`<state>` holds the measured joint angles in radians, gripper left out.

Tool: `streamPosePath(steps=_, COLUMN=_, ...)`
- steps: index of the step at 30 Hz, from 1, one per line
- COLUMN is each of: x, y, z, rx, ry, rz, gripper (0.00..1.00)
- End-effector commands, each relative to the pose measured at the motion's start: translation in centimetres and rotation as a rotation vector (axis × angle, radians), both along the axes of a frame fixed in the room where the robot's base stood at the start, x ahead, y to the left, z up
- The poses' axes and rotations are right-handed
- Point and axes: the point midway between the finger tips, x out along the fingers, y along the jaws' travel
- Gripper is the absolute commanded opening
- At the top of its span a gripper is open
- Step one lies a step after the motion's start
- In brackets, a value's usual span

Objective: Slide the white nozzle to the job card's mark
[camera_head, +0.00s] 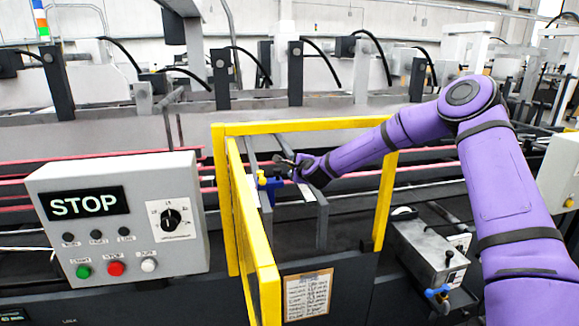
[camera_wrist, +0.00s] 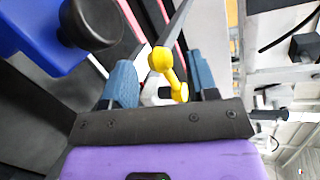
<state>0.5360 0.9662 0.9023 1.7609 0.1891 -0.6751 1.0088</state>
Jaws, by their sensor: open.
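My gripper (camera_head: 286,163) is inside the yellow guard frame, beside a blue block with a yellow handle (camera_head: 262,179). In the wrist view its two blue-grey fingers (camera_wrist: 162,82) stand apart. A blue block with a black knob (camera_wrist: 90,22) is at upper left. The job card (camera_head: 307,295) hangs below the guard; its writing is too small to read.
The yellow guard (camera_head: 262,258) surrounds the arm's reach on several sides. A grey control box (camera_head: 120,225) with a STOP display stands at left. A grey metal box (camera_head: 428,250) is at right, below my arm. Rails and belts run across behind.

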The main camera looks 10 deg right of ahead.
Motion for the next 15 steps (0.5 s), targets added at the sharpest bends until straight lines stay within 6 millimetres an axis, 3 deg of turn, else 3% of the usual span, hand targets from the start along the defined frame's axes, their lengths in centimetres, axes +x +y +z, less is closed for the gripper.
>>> streamPosePath(steps=6, x=3.1, y=0.5, z=-0.9, rx=0.001, ry=0.000, rz=-0.001, gripper=0.53)
streamPosePath(steps=15, x=4.5, y=0.7, z=-1.3, rx=-0.001, ry=0.001, rz=0.000, gripper=0.53)
